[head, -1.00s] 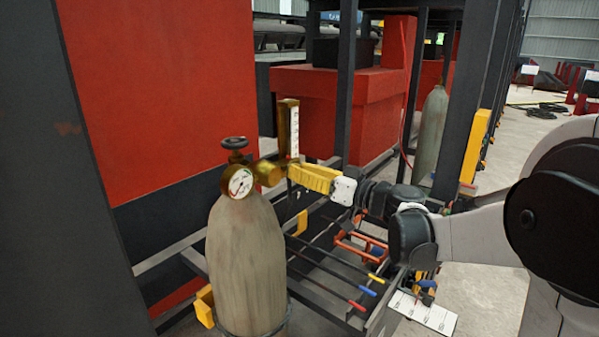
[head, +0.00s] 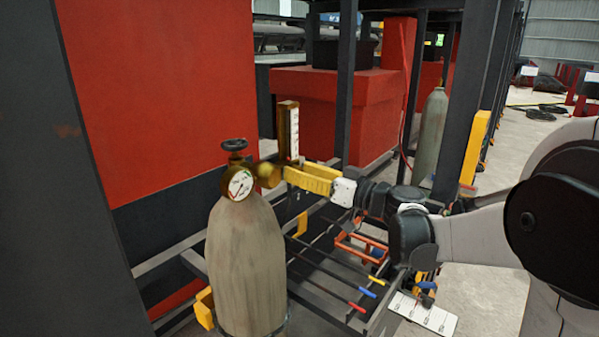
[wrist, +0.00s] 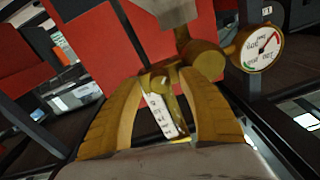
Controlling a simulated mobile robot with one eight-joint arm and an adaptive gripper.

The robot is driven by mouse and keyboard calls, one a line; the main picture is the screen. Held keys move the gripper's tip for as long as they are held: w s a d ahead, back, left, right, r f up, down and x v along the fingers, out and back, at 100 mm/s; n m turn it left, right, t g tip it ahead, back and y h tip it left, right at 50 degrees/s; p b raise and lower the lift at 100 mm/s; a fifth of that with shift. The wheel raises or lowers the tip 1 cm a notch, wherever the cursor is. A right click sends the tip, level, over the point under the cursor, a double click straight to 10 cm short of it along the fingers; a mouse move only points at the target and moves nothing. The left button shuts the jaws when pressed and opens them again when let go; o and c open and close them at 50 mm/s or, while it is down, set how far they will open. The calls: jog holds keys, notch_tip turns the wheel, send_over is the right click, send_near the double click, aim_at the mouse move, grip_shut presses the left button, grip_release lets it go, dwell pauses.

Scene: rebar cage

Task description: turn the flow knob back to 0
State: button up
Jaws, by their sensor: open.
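A brass regulator with a round white gauge (head: 240,184) sits on top of a grey gas cylinder (head: 245,265). A brass flow tube with a white scale (head: 294,132) stands upright beside it. My yellow gripper (head: 285,172) reaches in from the right, its fingertips at the brass fitting below the tube. In the wrist view my gripper (wrist: 164,80) is open, its fingers on either side of a small brass knob (wrist: 157,82) and the white scale (wrist: 160,115). I cannot tell whether the fingertips touch the knob. The knob's setting is not readable.
A black valve handwheel (head: 235,145) tops the cylinder. A dark post (head: 345,90) stands close behind my wrist. Rods with coloured ends (head: 356,307) and an orange frame (head: 358,250) lie below the arm. A red panel (head: 160,90) is behind the cylinder.

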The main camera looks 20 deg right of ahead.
jog(key=v, duration=1.2)
jog(key=shift+f, duration=0.1)
jog(key=s+a+f+m+g+h+b, duration=0.1)
jog(key=s+a+f+g+h+b, duration=0.15)
jog(key=a+f+b, duration=0.4)
jog(key=s+a+f+m+g+h+b, duration=0.1)
jog(key=s+a+f+g, duration=0.25)
jog(key=f, duration=0.55)
jog(key=s+d+f+m+g+h+b, duration=0.1)
jog(key=s+f+h+b, duration=0.6)
jog(key=s+f, duration=0.7)
notch_tip(320, 180, down, 2)
jog(key=d+m+h, duration=0.1)
jog(key=m, duration=0.1)
jog(key=shift+d+m, duration=0.2)
jog(key=shift+m, duration=0.1)
jog(key=shift+s+f, duration=0.15)
